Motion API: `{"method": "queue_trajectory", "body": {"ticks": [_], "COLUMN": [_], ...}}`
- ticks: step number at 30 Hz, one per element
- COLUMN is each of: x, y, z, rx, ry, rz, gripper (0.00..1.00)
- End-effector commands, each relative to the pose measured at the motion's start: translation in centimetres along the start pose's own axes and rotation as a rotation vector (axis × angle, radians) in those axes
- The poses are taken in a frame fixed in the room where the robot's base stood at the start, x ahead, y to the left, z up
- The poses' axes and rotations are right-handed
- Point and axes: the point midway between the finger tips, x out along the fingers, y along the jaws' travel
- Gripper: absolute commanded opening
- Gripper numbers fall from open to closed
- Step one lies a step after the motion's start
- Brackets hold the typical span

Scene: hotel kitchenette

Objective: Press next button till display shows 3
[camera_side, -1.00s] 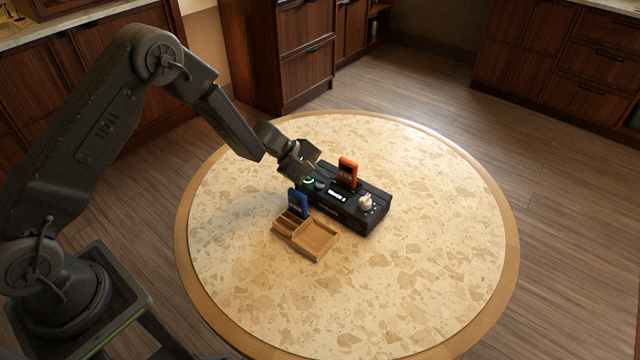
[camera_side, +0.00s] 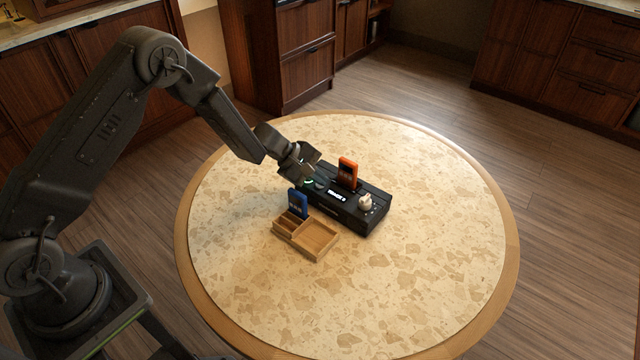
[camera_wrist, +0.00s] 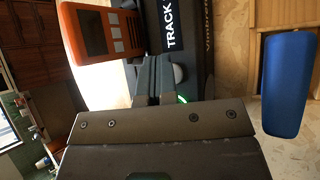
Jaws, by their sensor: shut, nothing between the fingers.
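A black player box (camera_side: 360,217) sits on the round table. Its lit display (camera_side: 337,196) reads "TRACK" and a digit too small to read surely. In the wrist view the display (camera_wrist: 170,27) shows "TRACK", with the digit out of frame. My gripper (camera_side: 308,176) is shut and empty, over the box's left end. In the wrist view its closed fingers (camera_wrist: 154,72) point at the box beside a green-lit ring (camera_wrist: 182,99), which hides partly behind them. A grey round knob or button (camera_wrist: 178,73) is partly hidden there too. I cannot tell whether the fingertips touch a button.
An orange device (camera_side: 348,172) stands upright at the box's back edge. A small cream figure (camera_side: 365,202) is on its right end. A wooden tray (camera_side: 318,240) with a blue card-like item (camera_side: 298,204) stands in front. The table's right side (camera_side: 440,220) is clear.

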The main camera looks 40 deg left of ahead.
Motion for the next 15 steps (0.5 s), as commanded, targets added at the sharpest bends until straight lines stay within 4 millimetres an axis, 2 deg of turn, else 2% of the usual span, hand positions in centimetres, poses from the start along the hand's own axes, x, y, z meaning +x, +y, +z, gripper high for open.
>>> {"method": "queue_trajectory", "body": {"ticks": [15], "x": [-1.1], "y": [0.7], "z": [0.7], "rx": [0.000], "ry": [0.001], "rz": [-0.001], "gripper": [0.00]}}
